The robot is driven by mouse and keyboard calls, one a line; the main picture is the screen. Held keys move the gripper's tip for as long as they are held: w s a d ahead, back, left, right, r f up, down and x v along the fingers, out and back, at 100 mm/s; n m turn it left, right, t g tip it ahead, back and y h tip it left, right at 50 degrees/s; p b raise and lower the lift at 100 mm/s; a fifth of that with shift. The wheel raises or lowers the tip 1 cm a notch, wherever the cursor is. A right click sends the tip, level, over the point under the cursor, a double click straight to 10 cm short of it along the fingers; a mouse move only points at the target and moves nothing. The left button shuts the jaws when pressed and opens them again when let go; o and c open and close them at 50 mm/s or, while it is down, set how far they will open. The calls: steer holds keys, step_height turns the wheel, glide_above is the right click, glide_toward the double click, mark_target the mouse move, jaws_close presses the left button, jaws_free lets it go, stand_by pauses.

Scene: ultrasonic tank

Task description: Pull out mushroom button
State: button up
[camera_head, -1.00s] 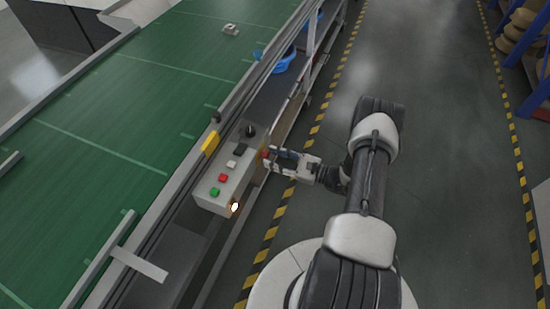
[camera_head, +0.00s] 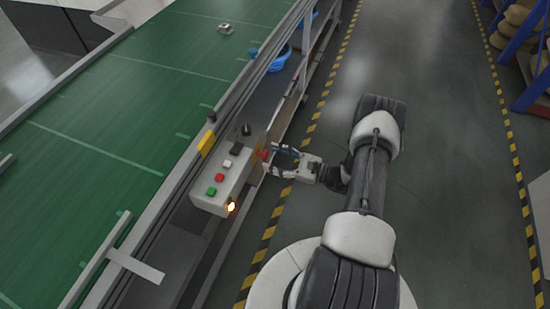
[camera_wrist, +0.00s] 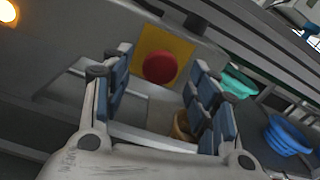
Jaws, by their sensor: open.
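The red mushroom button (camera_wrist: 160,67) sits on a yellow square plate (camera_wrist: 181,44) on the side of the grey control box. In the head view the button (camera_head: 263,155) shows at the box's right side, just left of my fingertips. My gripper (camera_head: 272,161) is open and points at it from the right. In the wrist view my gripper (camera_wrist: 160,75) has its blue-padded fingers spread, with the button between and beyond them. Nothing is held between the fingers. Whether the fingertips reach past the button cannot be told.
The control box (camera_head: 213,199) carries green, red, white and black controls on top and a lit orange lamp (camera_head: 231,206). The green conveyor (camera_head: 90,110) lies to the left. Blue bowls (camera_wrist: 285,135) lie beyond on a lower shelf. The floor (camera_head: 440,150) at right is clear.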

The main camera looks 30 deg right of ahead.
steer(key=v, duration=1.2)
stand_by(0.4)
steer(key=a+r+n+g, duration=0.7)
steer(key=a+r, duration=0.1)
steer(key=r, duration=0.3)
steer(key=a+r+n+g, duration=0.6)
steer(key=a+r+n, duration=0.15)
steer(key=r, duration=0.35)
steer(key=s+a+r+n+t+h, duration=0.1)
steer(key=s+a+r+n+h, duration=0.2)
steer(key=s+r+n+h, duration=0.2)
steer(key=s+a+r+n+t+h, duration=0.2)
steer(key=s+a+r+n+h, duration=0.2)
steer(key=s, duration=0.5)
step_height(320, 180, up, 4)
steer(key=n+h, duration=0.2)
steer(key=shift+a+f+n+t, duration=0.15)
steer(key=shift+a+n+t, duration=0.15)
steer(key=shift+n, duration=0.05)
